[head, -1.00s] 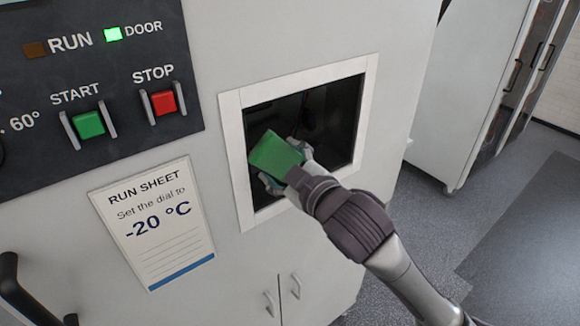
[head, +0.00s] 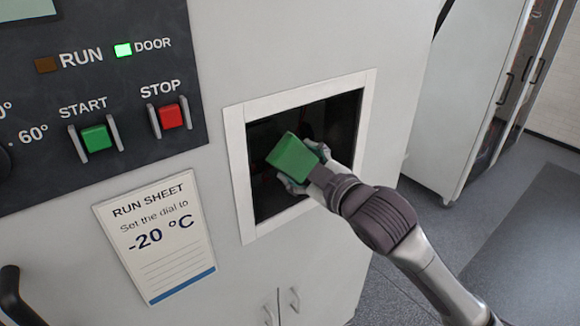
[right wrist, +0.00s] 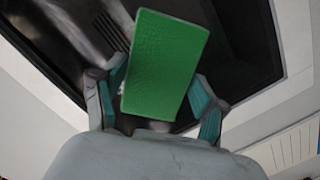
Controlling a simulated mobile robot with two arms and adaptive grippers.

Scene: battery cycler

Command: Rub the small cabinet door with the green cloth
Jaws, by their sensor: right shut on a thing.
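The green cloth (head: 293,158) looks like a small folded block. My right gripper (head: 302,165) is shut on it, in front of the dark square window (head: 345,125) in the white cabinet front. In the right wrist view the cloth (right wrist: 163,62) sits between the two fingers of the right gripper (right wrist: 158,95), with the dark window behind it. I cannot tell whether the cloth touches the window.
The control panel (head: 100,185) with START (head: 97,138) and STOP (head: 172,116) buttons is at left. The green DOOR light (head: 122,50) is lit. A run sheet (head: 155,238) reads -20 °C. A separate cabinet (head: 465,100) stands at right, with open floor before it.

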